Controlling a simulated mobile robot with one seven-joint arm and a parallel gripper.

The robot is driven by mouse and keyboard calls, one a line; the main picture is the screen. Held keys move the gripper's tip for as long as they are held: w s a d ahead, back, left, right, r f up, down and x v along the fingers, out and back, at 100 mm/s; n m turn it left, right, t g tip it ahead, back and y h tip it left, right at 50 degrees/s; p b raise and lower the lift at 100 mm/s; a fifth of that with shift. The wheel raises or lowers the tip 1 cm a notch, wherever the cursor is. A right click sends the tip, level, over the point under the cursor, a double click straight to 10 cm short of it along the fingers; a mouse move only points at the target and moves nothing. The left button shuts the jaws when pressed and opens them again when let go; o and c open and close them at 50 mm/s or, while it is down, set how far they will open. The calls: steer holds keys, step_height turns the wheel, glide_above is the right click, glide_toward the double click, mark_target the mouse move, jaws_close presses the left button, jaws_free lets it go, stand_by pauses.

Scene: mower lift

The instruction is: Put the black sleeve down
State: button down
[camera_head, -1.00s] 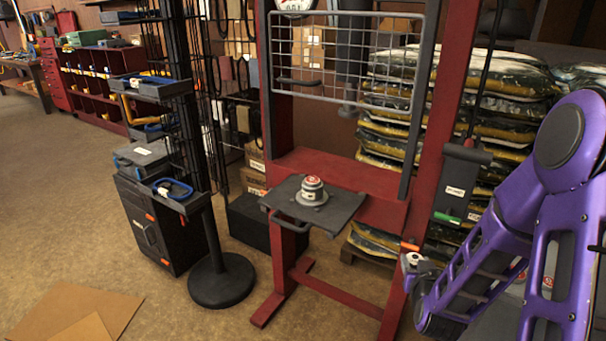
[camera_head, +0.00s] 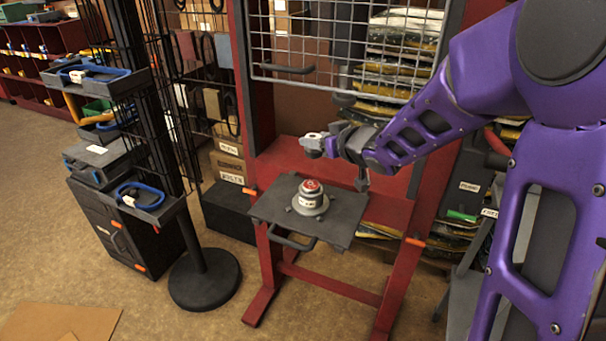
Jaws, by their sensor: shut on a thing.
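My gripper (camera_head: 361,178) points down above the back right part of the dark grey lift platform (camera_head: 270,210). It is shut on a small dark piece, which I take to be the black sleeve; its outline is too small and dark to tell apart from the fingers. A round grey fitting (camera_head: 311,199) with a red top and a white label stands upright on the platform, to the left of and below my gripper. My gripper looks clear of this fitting.
The red lift frame (camera_head: 403,215) rises around the platform, with a wire mesh guard (camera_head: 345,45) above it. A black round-based stand (camera_head: 204,280) and a black case (camera_head: 115,225) are at left. Cardboard (camera_head: 60,322) lies on the floor.

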steer(key=shift+w+a+r, duration=0.2)
steer(key=shift+r, duration=0.05)
step_height(320, 180, down, 10)
steer(key=b, duration=0.3)
steer(key=shift+r, duration=0.25)
steer(key=shift+f, duration=0.15)
steer(key=shift+c, duration=1.4)
jaws_free()
steer(key=shift+f, duration=0.1)
steer(key=shift+r, duration=0.2)
steer(key=p+v, duration=0.1)
steer(key=v, duration=1.1)
steer(key=shift+p, duration=0.35)
